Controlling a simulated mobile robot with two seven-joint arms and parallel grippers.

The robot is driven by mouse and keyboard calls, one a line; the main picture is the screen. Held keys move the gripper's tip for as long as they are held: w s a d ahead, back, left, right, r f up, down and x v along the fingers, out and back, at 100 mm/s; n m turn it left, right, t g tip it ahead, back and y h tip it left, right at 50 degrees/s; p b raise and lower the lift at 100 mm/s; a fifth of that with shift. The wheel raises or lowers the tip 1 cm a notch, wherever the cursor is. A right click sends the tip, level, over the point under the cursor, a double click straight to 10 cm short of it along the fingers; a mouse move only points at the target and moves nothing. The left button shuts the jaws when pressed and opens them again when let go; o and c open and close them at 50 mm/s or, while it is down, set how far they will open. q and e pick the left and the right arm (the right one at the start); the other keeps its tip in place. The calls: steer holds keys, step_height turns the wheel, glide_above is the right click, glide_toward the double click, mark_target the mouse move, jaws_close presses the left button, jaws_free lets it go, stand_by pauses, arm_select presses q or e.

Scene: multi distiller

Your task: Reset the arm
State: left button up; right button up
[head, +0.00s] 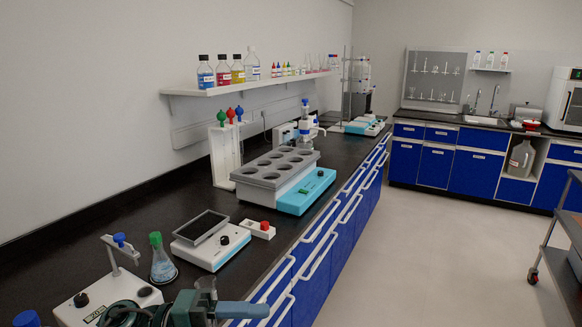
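A dark green and grey-teal arm, which I take to be my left arm with its gripper (240,310), lies along the bottom edge at lower left, over the near end of the black bench. Only its upper part shows, and the fingertips are not clear. A small clear glass vessel (206,287) stands up right at the gripper. I cannot tell whether the gripper touches it. My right gripper is not in view.
Close by on the bench are a green-capped flask (162,265), a stirrer with a stand (75,312), a balance (212,240) and a multi-well heating block (275,172). A shelf (250,83) holds bottles. The floor (420,250) at right is open, with a cart (560,262) at the edge.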

arm_select(q)
steer(key=w+a+f+n+t+y, duration=0.15)
steer(key=f+n+t+y, duration=0.3)
steer(key=n+t, duration=0.55)
steer(key=a+f+n+t+y, duration=0.4)
steer(key=n+t, duration=0.3)
steer(key=n, duration=0.6)
steer(key=s+a+f+n+g+y, duration=0.1)
steer(key=s+f+n+g+y, duration=0.2)
steer(key=s+f, duration=0.3)
steer(key=s+a+f+n+g+y, duration=0.2)
steer(key=s+f+n, duration=0.4)
steer(key=f, duration=0.7)
steer(key=shift+s+g+y, duration=0.15)
steer(key=shift+g+y, duration=0.6)
steer(key=shift+g, duration=0.25)
